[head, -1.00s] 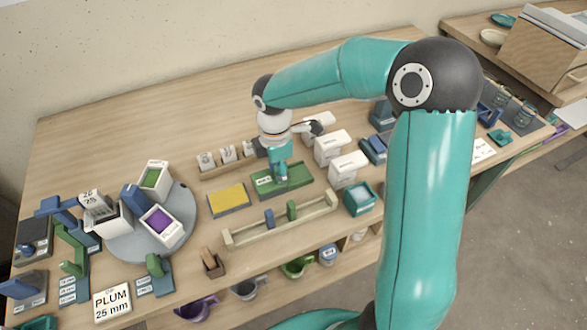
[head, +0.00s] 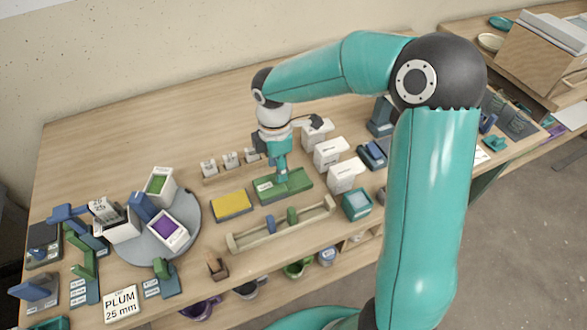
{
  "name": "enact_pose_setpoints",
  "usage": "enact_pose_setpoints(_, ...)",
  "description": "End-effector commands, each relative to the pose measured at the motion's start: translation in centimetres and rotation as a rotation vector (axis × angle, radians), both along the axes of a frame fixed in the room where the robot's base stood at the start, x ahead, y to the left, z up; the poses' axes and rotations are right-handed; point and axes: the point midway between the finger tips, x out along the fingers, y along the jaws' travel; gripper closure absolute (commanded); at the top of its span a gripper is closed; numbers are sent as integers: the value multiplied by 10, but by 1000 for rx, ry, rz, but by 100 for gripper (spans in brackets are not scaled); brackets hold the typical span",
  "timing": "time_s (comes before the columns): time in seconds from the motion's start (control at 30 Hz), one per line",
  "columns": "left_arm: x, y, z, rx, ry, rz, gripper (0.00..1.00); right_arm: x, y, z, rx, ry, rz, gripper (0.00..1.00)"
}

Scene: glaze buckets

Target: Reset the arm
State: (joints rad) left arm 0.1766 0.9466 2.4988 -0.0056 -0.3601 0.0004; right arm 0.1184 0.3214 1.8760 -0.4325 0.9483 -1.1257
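My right arm arches over the table from the right of the head view. Its gripper (head: 281,168) points down just above a green block or pad (head: 285,186) near the middle of the table. The fingers are small here, and I cannot tell whether they are open or shut or whether they touch the green pad. My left gripper does not show; a teal arm part shows at the bottom edge.
A yellow pad (head: 231,205) lies left of the green pad. A long wooden rack (head: 262,233) stands in front. White boxes (head: 331,153) stand to the right. A grey round turntable (head: 190,208) holds buckets on the left. The table's back left (head: 120,145) is bare.

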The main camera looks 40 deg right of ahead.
Motion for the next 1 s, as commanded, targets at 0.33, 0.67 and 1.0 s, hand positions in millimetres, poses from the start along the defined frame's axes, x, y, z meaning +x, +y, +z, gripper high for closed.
enact_pose_setpoints(0.33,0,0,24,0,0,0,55,0,0,29,0,-1,0,58)
enact_pose_setpoints(0.67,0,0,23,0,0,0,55,0,0,28,0,-1,0,58)
enact_pose_setpoints(1.0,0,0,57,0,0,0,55,0,0,62,0,-1,0,58)
